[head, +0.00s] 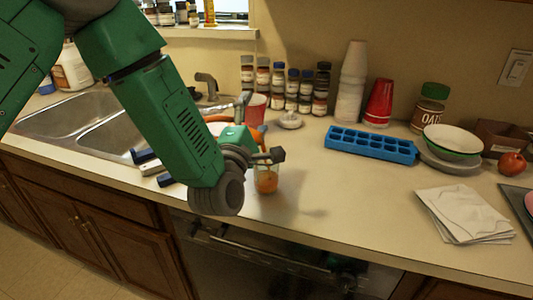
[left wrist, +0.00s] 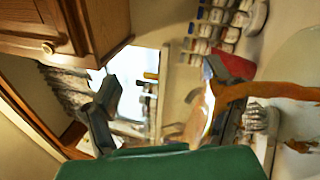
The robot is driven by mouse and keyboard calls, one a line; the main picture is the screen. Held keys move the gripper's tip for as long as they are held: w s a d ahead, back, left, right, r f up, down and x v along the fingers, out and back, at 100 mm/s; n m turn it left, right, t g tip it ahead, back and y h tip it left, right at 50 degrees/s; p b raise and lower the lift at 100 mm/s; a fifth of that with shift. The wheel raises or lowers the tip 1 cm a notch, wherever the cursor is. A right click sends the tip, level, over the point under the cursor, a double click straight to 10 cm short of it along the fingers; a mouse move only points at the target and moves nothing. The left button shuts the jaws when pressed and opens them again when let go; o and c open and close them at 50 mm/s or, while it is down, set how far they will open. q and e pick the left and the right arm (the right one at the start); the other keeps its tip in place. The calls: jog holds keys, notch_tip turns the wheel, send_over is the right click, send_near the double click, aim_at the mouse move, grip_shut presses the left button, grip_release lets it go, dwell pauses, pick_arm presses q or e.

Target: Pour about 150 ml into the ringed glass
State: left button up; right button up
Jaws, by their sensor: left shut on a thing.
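A clear glass (head: 266,181) with orange liquid in it stands on the counter just under my left gripper in the head view. Any ring on it is too small to make out. My left gripper (head: 264,155) is shut on an orange container (head: 218,128), which is mostly hidden behind my arm, so its shape and tilt are unclear. In the left wrist view the fingers of my left gripper (left wrist: 170,88) show around a blurred, pale body. An orange streak (left wrist: 270,92) runs from there to the right, seemingly liquid. My right gripper is not in view.
A blue ice tray (head: 371,145), stacked bowls (head: 452,141) and a folded cloth (head: 464,214) lie to the right. The sink (head: 85,128) is at left. Counter right of the glass is clear.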

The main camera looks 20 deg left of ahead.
pick_arm(q)
jog(key=shift+w+d+r+m, duration=0.1)
jog(key=shift+m, duration=0.4)
dwell(1.3)
jog(key=a+n, duration=0.1)
jog(key=f+n+y+b, duration=0.1)
jog(key=n, duration=0.1)
jog(key=shift+a+n, duration=0.3)
jog(key=shift+a, duration=0.05)
jog(key=shift+n+b, duration=0.4)
jog(key=shift+n, duration=0.1)
jog(key=shift+a, duration=0.15)
jog(key=shift+a+n, duration=0.2)
jog(key=shift+n, duration=0.3)
jog(key=shift+d, duration=0.2)
jog(key=shift+a, duration=0.1)
